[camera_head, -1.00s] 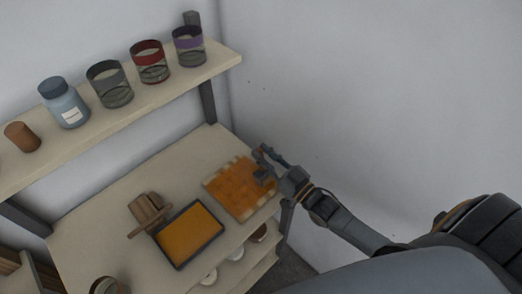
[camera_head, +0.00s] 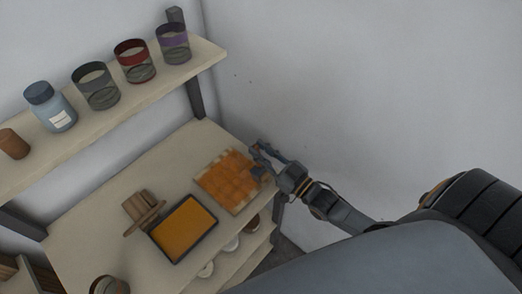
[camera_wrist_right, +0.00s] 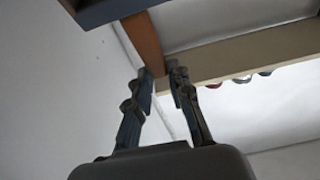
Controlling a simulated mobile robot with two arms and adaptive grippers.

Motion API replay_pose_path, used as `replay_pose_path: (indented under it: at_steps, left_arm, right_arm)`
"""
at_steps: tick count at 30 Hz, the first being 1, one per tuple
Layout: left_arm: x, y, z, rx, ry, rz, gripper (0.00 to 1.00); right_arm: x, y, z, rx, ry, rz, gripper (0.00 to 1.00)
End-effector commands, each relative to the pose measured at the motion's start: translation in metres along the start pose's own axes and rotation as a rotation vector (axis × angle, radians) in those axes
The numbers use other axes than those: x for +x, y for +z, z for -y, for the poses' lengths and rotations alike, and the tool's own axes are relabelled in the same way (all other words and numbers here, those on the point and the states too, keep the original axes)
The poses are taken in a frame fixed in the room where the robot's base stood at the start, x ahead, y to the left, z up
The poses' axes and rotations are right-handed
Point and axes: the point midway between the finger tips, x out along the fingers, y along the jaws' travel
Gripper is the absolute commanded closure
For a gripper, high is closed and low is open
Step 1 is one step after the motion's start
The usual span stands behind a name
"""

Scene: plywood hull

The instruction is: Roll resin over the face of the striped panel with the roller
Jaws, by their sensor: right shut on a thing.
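The striped panel (camera_head: 222,184) lies flat on the bench, mostly covered in orange with pale stripes showing at its edges. My right gripper (camera_head: 259,160) is over the panel's right edge. In the wrist view its fingers (camera_wrist_right: 163,78) are shut on a brown, handle-like part, which I take to be the roller (camera_wrist_right: 143,38). A dark blue-grey piece crosses the top of that view. The roller's head cannot be made out clearly in the head view. A dark-rimmed tray (camera_head: 153,239) of orange resin lies left of the panel. My left gripper is not in view.
A wooden piece (camera_head: 143,208) stands beside the tray. A shelf (camera_head: 95,124) above the bench holds several jars, a blue bottle (camera_head: 52,108) and a brown cylinder (camera_head: 13,144). A wall (camera_head: 330,100) rises close behind my right gripper. White and brown round items sit below the bench top.

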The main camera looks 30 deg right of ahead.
Motion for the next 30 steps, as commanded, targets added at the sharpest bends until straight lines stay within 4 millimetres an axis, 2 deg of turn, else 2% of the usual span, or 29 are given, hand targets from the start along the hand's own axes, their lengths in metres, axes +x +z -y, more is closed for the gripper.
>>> replay_pose_path:
  at_steps: [1,9,15,29,30]
  left_arm:
    - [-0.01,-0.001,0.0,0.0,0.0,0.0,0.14]
    - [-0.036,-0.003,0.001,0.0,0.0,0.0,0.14]
    - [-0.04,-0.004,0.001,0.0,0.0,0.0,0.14]
    - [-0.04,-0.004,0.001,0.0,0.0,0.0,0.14]
    - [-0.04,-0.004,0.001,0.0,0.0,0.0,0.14]
  right_arm:
    - [0.002,-0.01,0.0,0.0,0.0,-0.001,1.0]
    - [0.006,-0.038,0.0,0.0,0.0,-0.001,1.0]
    - [0.008,-0.052,0.0,0.0,0.0,-0.001,1.0]
    - [0.008,-0.052,0.0,0.0,0.0,-0.001,1.0]
    - [0.008,-0.052,0.0,0.0,0.0,-0.001,0.86]
